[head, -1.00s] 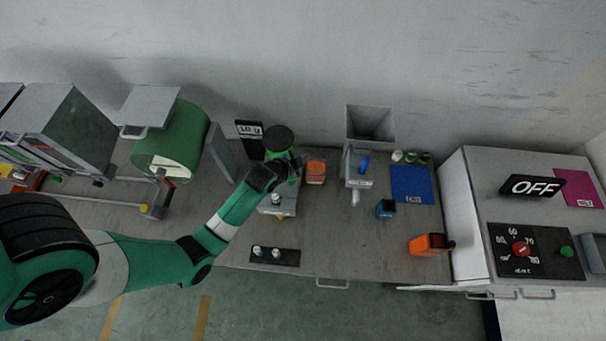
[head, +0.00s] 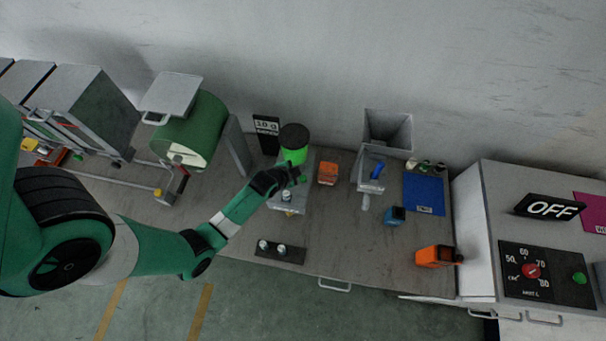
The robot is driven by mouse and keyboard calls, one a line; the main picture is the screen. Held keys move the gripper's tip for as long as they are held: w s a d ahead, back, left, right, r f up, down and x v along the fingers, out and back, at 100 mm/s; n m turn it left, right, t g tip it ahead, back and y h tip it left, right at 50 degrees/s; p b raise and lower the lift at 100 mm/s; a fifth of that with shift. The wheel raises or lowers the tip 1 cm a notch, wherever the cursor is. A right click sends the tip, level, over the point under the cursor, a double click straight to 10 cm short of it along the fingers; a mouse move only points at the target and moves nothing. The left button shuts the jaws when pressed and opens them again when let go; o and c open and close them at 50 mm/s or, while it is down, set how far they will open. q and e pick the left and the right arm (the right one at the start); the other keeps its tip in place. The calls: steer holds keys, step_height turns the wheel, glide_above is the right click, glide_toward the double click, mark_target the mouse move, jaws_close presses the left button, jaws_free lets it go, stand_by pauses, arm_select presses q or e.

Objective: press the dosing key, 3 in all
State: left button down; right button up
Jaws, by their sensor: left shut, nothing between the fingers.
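The dosing unit has a bright green canister (head: 294,154) with a black lid, standing on a grey base (head: 290,208). A black display (head: 266,128) beside it reads what looks like 10 g. My left gripper (head: 297,178) is shut and empty, directly in front of the canister and over the base. The dosing key cannot be made out clearly; the gripper covers that part of the unit. Whether the fingertips touch it cannot be told. A small silver cup (head: 286,196) sits on the base under my wrist. My right gripper is out of view.
A black plate with two silver pieces (head: 280,251) lies near the front edge. An orange box (head: 328,172), a grey hopper unit (head: 370,172), a blue mat (head: 424,193), a blue block (head: 394,215) and an orange tool (head: 436,256) are to the right.

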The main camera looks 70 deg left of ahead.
mark_target(300, 180)
arm_select(q)
steer(key=shift+f+b, duration=1.95)
steer(key=shift+f, duration=0.85)
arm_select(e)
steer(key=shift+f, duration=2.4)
arm_select(q)
steer(key=shift+f+b, duration=0.3)
steer(key=shift+f, duration=0.1)
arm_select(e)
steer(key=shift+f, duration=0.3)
arm_select(q)
steer(key=shift+f+b, duration=0.55)
steer(key=shift+f, duration=0.1)
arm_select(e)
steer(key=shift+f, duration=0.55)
arm_select(q)
steer(key=shift+r, duration=0.15)
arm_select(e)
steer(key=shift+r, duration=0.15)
arm_select(q)
steer(key=shift+r+p, duration=0.9)
steer(key=shift+p, duration=0.15)
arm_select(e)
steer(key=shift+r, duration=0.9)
arm_select(q)
step_height(300, 180, up, 5)
steer(key=p, duration=0.4)
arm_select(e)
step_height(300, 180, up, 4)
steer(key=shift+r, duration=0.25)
